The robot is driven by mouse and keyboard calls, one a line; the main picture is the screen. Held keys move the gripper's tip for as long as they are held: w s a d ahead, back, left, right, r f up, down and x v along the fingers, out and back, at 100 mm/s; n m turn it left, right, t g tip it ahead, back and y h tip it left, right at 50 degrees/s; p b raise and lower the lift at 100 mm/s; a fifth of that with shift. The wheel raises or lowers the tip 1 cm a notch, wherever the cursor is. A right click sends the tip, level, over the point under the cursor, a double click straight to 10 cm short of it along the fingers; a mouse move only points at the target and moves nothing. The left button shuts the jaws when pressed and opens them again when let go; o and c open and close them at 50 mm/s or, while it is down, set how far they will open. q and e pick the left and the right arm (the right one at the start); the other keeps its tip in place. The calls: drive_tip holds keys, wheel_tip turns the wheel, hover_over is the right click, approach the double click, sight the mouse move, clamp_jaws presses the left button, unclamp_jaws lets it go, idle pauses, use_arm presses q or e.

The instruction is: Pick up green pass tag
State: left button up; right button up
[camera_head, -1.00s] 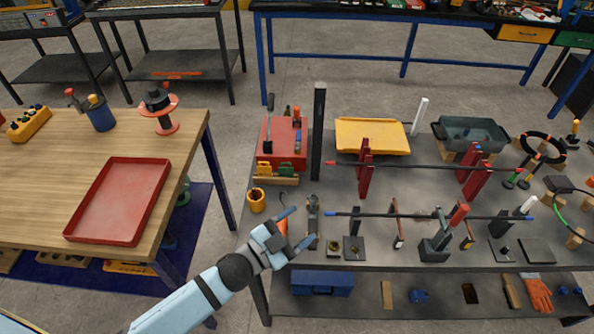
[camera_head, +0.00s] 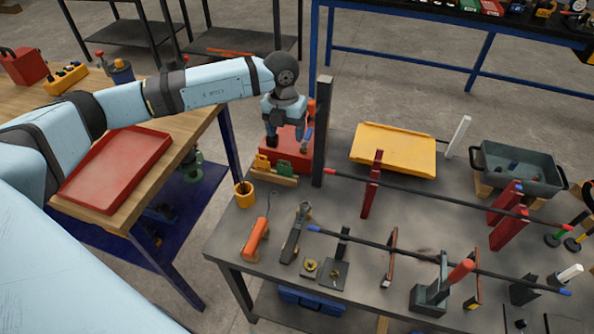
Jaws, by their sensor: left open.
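The green pass tag (camera_head: 285,168) appears to be the small green piece standing beside a yellow piece (camera_head: 262,163) in a low wooden holder (camera_head: 276,179). The holder is near the left end of the grey table, in front of the red box (camera_head: 302,158). My left gripper (camera_head: 286,139) points down above the red box, behind and above the tag in the picture. Its fingers are spread and hold nothing visible. It hides part of the red box. My right gripper is out of view.
A dark upright post (camera_head: 322,130) stands close to the right of my left gripper. A yellow tray (camera_head: 393,148) is at the back. A red tray (camera_head: 116,168) is on the wooden table.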

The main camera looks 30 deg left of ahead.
use_arm(q)
drive_tip(key=a, duration=0.1)
hover_over(284, 161)
wheel_tip(284, 161, down, 7)
drive_tip(key=shift+y, duration=0.3)
wheel_tip(284, 161, down, 6)
drive_tip(key=shift+f+p, duration=0.15)
drive_tip(key=shift+p, duration=0.8)
drive_tip(key=c, duration=0.7)
